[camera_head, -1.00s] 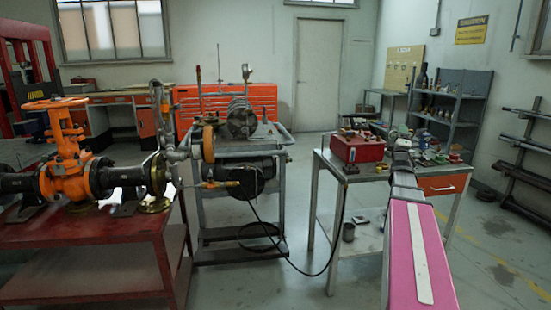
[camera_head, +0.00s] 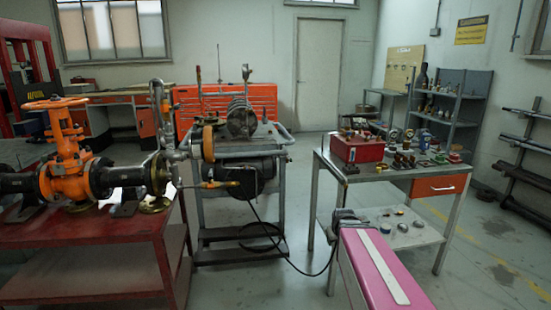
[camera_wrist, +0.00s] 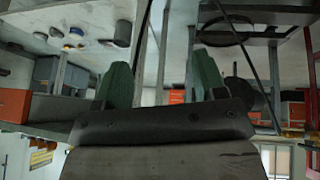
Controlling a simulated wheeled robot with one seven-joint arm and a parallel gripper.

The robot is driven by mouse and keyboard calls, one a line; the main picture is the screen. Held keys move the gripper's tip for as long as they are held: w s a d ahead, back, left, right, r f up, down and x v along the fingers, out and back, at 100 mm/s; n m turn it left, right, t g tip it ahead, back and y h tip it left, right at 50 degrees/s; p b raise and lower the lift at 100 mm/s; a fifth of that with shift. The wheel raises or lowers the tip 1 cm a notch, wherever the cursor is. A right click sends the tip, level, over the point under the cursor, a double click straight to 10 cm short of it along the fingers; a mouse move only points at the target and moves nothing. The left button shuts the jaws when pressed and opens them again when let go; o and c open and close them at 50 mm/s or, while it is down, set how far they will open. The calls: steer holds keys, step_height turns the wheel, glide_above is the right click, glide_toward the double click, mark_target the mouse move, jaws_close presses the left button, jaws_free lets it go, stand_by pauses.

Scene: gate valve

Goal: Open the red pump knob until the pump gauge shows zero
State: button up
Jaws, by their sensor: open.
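No red pump knob can be made out clearly. A pump assembly (camera_head: 243,122) stands on the grey cart in the middle of the head view, with a small round dial-like part (camera_head: 246,71) at its top. Its reading is too small to tell. A red box (camera_head: 357,147) with small fittings on top sits on the right table. My gripper (camera_wrist: 160,78) is open and empty in the wrist view, its two green fingers apart. In the head view my pink arm reaches forward at the lower right, its end beside the right table's lower shelf.
The grey cart (camera_head: 238,251) and the right table (camera_head: 318,192) flank a floor gap crossed by a black hose (camera_head: 283,253). An orange gate valve (camera_head: 68,160) stands on the red bench (camera_head: 95,238) at left. Several small items lie on the right table's lower shelf.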

steer(key=s+a+f+m+g, duration=0.1)
steer(key=s+a+f+g, duration=0.1)
steer(key=s, duration=0.4)
steer(key=s+a+f+m+g, duration=0.1)
steer(key=s+a+f+g, duration=0.2)
steer(key=s, duration=0.3)
steer(key=shift+s+a+f+g+y, duration=0.15)
steer(key=shift+a+g+y, duration=0.25)
steer(key=shift+a, duration=0.3)
